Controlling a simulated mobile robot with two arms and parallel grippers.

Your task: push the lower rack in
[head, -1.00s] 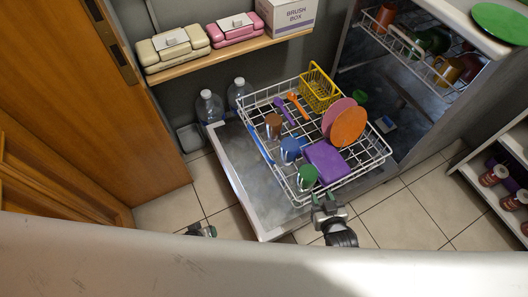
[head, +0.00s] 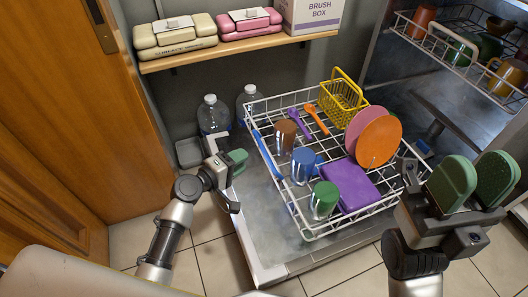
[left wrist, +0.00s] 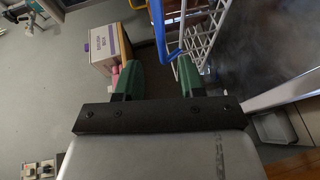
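The lower rack (head: 293,207) is a white wire basket pulled out over the open dishwasher door (head: 247,215). A blue handle bar (head: 267,156) runs along its left side; it also shows in the left wrist view (left wrist: 158,28), beyond the fingers. The rack holds several cups, purple and orange utensils, a pink and an orange plate (head: 379,141), a purple block (head: 350,186) and a yellow basket (head: 342,95). My left gripper (head: 235,182) is open and empty, left of the handle and apart from it. My right gripper (head: 475,181) is open and empty, right of the rack's near corner.
The upper rack (head: 455,55) with cups is partly out at top right. A wooden shelf (head: 240,52) with boxes is at the back. Two clear bottles (head: 212,114) stand behind the door's left edge. A wooden cabinet is at left.

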